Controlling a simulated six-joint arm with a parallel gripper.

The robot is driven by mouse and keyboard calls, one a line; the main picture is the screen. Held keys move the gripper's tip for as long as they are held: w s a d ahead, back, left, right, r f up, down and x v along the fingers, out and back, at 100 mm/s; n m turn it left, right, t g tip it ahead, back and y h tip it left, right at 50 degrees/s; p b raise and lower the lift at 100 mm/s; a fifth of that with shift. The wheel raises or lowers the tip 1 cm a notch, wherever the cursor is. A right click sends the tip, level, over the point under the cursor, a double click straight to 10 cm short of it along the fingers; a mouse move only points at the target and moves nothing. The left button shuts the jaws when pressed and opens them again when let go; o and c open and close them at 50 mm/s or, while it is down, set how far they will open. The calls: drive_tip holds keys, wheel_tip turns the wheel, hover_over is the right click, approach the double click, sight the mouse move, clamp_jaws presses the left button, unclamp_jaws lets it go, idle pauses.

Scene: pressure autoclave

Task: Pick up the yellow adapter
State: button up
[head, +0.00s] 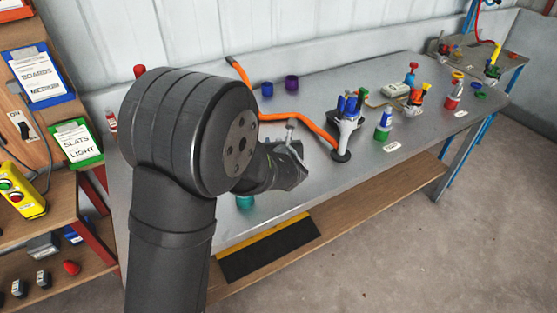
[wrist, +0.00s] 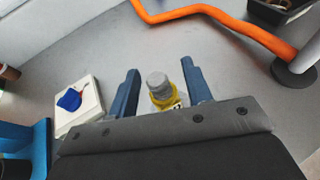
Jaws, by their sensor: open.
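The yellow adapter (wrist: 166,102) shows in the wrist view as a yellow ring with a dark mark, around or below a grey cylindrical top. My gripper (wrist: 160,78) is open, with one blue finger on each side of the adapter and a visible gap on both sides. The gripper body hides the adapter's lower part. In the head view my gripper (head: 292,160) is over the front left part of the grey table, and my arm hides the adapter there.
In the wrist view a white block with a blue part (wrist: 80,106) is left of the fingers. Several coloured fittings stand farther right, including a green-and-blue one (head: 383,125).

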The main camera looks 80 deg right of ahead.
drive_tip(key=shift+w+d+f, duration=0.2)
drive_tip(key=shift+w+d, duration=0.05)
drive_tip(key=shift+d, duration=0.3)
clamp_jaws()
drive_tip(key=shift+r, duration=0.4)
drive_tip(key=s+a+r, duration=0.5)
drive_tip(key=s+r, duration=0.5)
drive_tip(key=shift+a+r, duration=0.15)
drive_tip(key=shift+a, duration=0.15)
